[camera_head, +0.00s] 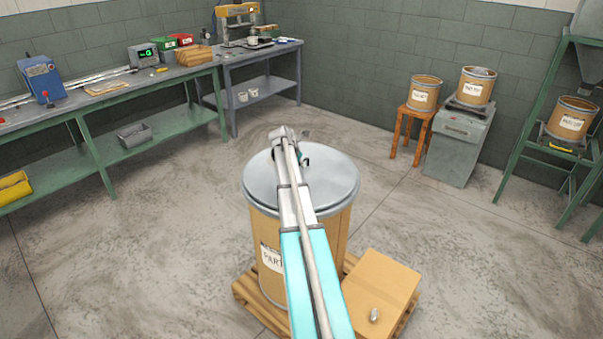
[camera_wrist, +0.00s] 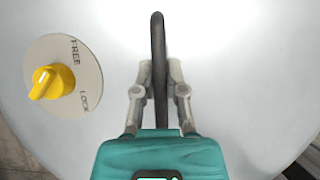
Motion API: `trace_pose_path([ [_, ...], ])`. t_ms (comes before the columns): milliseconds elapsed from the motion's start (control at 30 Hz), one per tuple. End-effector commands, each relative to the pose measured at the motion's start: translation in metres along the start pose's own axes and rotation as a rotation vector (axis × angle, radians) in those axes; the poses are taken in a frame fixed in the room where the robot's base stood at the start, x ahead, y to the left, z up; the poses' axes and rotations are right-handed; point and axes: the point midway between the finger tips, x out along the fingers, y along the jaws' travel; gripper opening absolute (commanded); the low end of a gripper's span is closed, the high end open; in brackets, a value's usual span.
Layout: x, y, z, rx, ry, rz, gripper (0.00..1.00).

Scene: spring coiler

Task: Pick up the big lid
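The big lid (camera_head: 335,178) is a round grey metal disc. It sits level on top of a large tan drum (camera_head: 330,235) labelled PART. In the wrist view the lid (camera_wrist: 235,95) fills most of the picture. A dark bar handle (camera_wrist: 158,45) runs up its middle. My gripper (camera_wrist: 159,76) has one finger on each side of the handle, angled inward and close against it; it looks shut on the handle. A yellow knob (camera_wrist: 52,82) sits on a round plate marked FREE and LOCK; I cannot tell which mark it points to. In the head view my arm hides part of the lid.
The drum stands on a wooden pallet (camera_head: 258,300) beside a cardboard box (camera_head: 385,283). A green workbench (camera_head: 100,112) runs along the left wall. Smaller drums stand on a stool (camera_head: 411,118), a grey cabinet (camera_head: 458,148) and a green rack at right. Floor around the pallet is clear.

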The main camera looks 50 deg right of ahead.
Motion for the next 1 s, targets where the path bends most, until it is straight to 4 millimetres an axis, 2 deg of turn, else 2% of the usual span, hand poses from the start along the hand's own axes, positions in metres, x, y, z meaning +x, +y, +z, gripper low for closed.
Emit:
trace_pose_path([
  [667,-0.002,0.0,0.002,0.0,-0.001,0.001,0.0],
  [1000,-0.014,0.0,0.01,0.0,-0.002,0.001,0.0],
])
